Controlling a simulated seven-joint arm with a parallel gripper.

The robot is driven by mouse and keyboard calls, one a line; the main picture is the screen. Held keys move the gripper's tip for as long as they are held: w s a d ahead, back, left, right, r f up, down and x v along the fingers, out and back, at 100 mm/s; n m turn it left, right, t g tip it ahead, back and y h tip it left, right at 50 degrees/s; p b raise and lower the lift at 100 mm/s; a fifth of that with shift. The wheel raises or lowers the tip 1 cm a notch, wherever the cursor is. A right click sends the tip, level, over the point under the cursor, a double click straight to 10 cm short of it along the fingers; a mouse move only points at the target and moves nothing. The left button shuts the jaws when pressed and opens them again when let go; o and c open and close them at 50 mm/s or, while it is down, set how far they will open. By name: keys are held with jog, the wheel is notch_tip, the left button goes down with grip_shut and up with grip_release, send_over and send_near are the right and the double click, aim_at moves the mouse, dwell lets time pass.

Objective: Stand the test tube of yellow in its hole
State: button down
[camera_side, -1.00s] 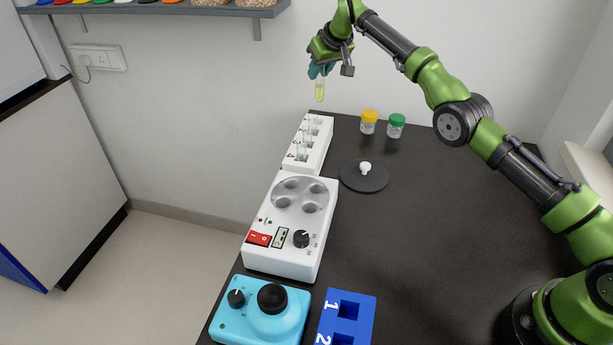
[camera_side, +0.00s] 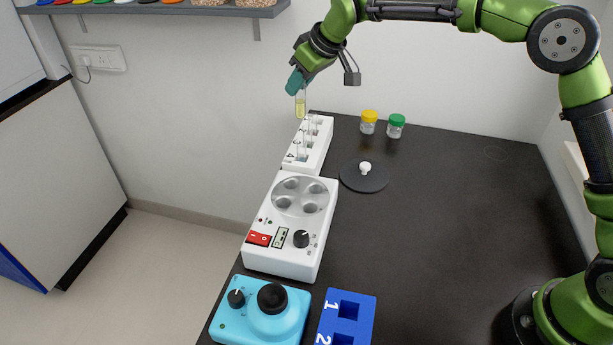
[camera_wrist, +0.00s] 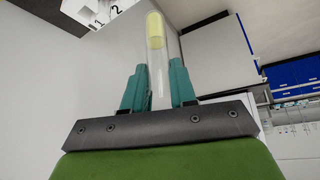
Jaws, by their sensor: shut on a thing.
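My gripper (camera_side: 299,84) is shut on a clear test tube (camera_side: 300,104) that holds yellow liquid at its lower end. The tube hangs about upright in the side view, in the air above and behind the far left end of the white tube rack (camera_side: 318,146). In the wrist view the tube (camera_wrist: 157,60) runs between the two teal fingers (camera_wrist: 159,88), with the yellow at its far end. The rack has several holes along its top, some with clear tubes in them. A corner of the numbered rack (camera_wrist: 97,10) shows at the top of the wrist view.
A white heating unit (camera_side: 270,248) with round wells stands in front of the rack. A black lid with a white knob (camera_side: 365,180) and two jars, yellow-capped (camera_side: 369,121) and green-capped (camera_side: 396,125), lie to the right. A blue mixer (camera_side: 258,318) and blue block (camera_side: 362,300) are nearest.

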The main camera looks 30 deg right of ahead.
jog(key=s+a+f+n+g+y, duration=0.1)
jog(key=s+a+f+n+y, duration=0.1)
jog(key=s+a+f+n, duration=0.2)
jog(key=shift+s+a+f, duration=1.9)
jog(key=shift+s+f, duration=0.3)
jog(key=shift+s, duration=0.45)
jog(key=shift+f, duration=0.1)
jog(key=shift+f, duration=2.15)
jog(key=c, duration=0.8)
grip_release()
jog(key=shift+r, duration=0.1)
